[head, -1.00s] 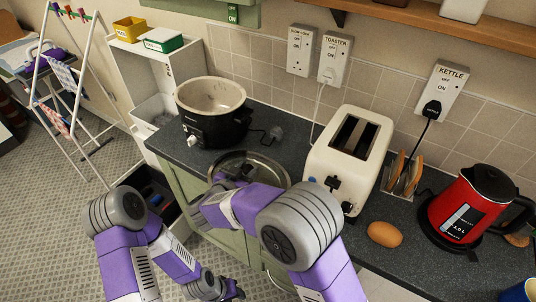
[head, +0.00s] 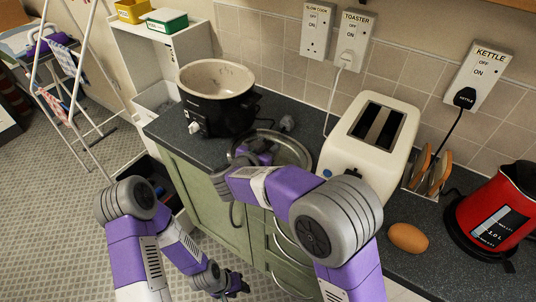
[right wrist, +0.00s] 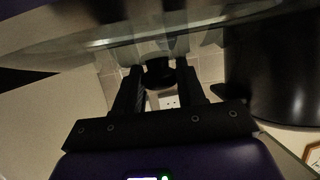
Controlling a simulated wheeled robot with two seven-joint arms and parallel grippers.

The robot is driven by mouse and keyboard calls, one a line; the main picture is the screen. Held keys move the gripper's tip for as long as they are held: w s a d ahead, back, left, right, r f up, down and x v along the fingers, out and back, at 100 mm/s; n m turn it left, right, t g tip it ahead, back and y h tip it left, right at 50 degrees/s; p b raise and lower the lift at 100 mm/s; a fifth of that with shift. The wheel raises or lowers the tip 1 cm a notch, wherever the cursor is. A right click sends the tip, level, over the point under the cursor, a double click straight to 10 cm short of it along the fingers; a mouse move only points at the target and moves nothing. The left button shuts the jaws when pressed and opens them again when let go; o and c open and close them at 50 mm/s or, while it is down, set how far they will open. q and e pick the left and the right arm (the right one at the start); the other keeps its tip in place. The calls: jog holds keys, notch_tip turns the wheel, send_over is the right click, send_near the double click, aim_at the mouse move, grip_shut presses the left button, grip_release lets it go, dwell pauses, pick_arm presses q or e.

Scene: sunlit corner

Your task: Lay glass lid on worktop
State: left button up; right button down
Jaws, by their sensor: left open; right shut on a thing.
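The glass lid (head: 291,150) has a clear pane and a metal rim. In the head view it is over the worktop (head: 190,148), between the slow cooker (head: 218,112) and the toaster. My right gripper (head: 256,154) is shut on the lid's black knob, which shows between its fingers in the right wrist view (right wrist: 158,73). The right forearm hides the near part of the lid. I cannot tell whether the rim touches the worktop. My left gripper (head: 234,286) is open and empty, low over the floor in front of the cabinet.
The open slow cooker's black side shows close to the lid in the right wrist view (right wrist: 275,75). A cream toaster (head: 366,150) stands right of the lid.

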jog(key=shift+w+f, duration=0.2)
jog(key=shift+f, duration=0.1)
pick_arm(q)
jog(key=shift+w+f, duration=0.15)
jog(key=shift+f, duration=0.2)
pick_arm(e)
jog(key=shift+r, duration=0.1)
jog(key=shift+s, duration=0.1)
jog(key=shift+f, duration=0.2)
jog(key=c, duration=0.7)
grip_release()
jog(key=shift+o, duration=0.2)
